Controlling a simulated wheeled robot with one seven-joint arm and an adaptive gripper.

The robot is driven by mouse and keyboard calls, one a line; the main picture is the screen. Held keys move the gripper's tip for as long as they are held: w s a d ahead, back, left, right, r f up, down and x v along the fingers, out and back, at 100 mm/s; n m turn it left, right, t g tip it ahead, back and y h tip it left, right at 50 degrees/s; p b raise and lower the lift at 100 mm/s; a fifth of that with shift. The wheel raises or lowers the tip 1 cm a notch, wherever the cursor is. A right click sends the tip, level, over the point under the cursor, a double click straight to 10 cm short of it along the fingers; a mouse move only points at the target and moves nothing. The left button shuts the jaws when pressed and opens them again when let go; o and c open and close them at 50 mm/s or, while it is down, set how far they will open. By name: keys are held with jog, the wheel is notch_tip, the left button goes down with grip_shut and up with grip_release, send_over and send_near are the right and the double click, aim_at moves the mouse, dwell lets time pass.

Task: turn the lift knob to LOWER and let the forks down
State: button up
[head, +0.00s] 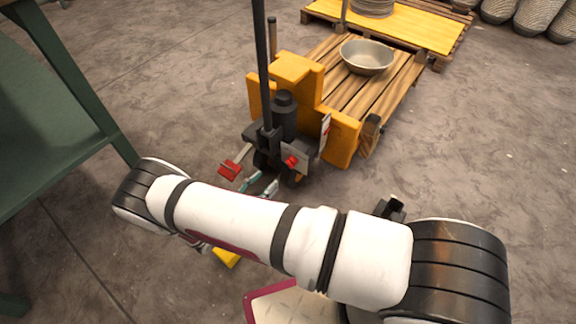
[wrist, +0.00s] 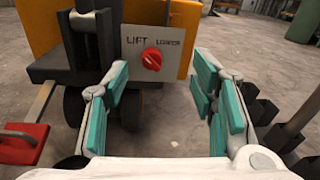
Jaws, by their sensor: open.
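The red lift knob (wrist: 152,59) sits on a pale panel (wrist: 178,85) marked LIFT on the left and LOWER on the right. I cannot tell which label its pointer faces. In the head view the knob (head: 291,161) shows on the front of the orange pallet truck (head: 297,75). My gripper (wrist: 160,90) is open and empty, its teal-padded fingers to the left and right of the knob and short of it; it also shows in the head view (head: 261,184). A wooden pallet (head: 398,88) carrying a metal bowl (head: 367,58) stands behind the truck; the forks are hidden.
A red pedal (head: 229,170) juts out at the truck's left; it also shows in the wrist view (wrist: 22,143). The truck's dark handle (head: 262,60) rises above it. A green table (head: 50,110) stands at the left. Another pallet (head: 415,25) with stacked bowls is behind.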

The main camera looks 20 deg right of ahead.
aim_at(289, 166)
notch_tip(289, 166, down, 5)
jog(key=s+n+t+y, duration=0.1)
jog(key=n+t, duration=0.1)
jog(key=n, duration=0.1)
jog(key=b+x, duration=0.3)
jog(key=x, duration=1)
jog(key=shift+w+d+b, duration=0.15)
jog(key=shift+d+b, duration=0.15)
jog(key=shift+c, duration=0.3)
jog(key=c, duration=1.1)
